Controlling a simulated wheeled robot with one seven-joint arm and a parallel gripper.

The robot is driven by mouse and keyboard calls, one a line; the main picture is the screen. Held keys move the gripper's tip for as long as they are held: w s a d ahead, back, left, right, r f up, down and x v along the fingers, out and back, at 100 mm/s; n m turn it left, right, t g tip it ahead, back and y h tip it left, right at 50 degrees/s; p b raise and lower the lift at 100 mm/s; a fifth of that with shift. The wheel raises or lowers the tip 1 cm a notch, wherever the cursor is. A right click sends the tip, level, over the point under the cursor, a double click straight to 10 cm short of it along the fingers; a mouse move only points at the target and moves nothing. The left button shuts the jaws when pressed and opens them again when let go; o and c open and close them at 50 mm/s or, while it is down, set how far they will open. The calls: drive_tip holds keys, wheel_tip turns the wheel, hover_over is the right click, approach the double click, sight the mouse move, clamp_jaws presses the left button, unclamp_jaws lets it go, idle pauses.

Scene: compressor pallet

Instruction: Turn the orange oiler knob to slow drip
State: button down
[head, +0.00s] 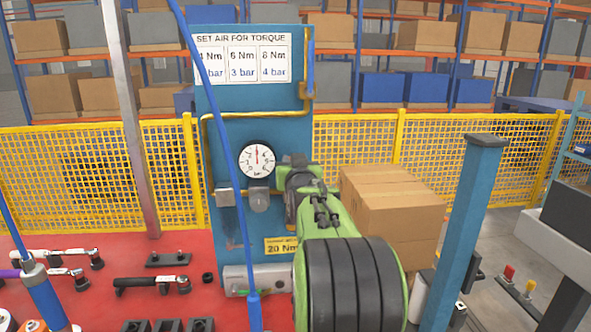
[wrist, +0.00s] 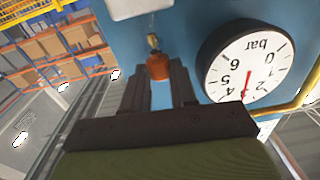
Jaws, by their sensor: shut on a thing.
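The orange oiler knob (wrist: 158,66) shows in the wrist view below a small brass fitting (wrist: 153,41) on the blue panel. My gripper (wrist: 160,72) has one dark finger on each side of the knob and is shut on it. In the head view my gripper (head: 297,162) is at the panel, right of the gauge, and the knob is hidden behind my arm. The knob's turn setting cannot be read.
The round pressure gauge (head: 257,161) is close beside my gripper, its needle near 3 bar; it also fills the right of the wrist view (wrist: 245,60). A blue hose (head: 225,120) hangs before the panel (head: 235,135). A blue post (head: 465,230) stands right.

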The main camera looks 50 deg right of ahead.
drive_tip(key=shift+w+a+m+g+h+b, duration=0.15)
drive_tip(key=shift+w+m+g+h+b, duration=0.1)
drive_tip(key=shift+m+g+h, duration=0.75)
drive_tip(key=shift+w+a+m+g+h+b, duration=0.15)
drive_tip(key=shift+m+g+h+b, duration=0.1)
drive_tip(key=shift+m+g+h, duration=0.7)
drive_tip(key=shift+g, duration=0.25)
drive_tip(key=c, duration=1.2)
unclamp_jaws()
drive_tip(key=shift+o, duration=0.2)
drive_tip(key=shift+s, duration=0.1)
drive_tip(key=shift+d, duration=0.1)
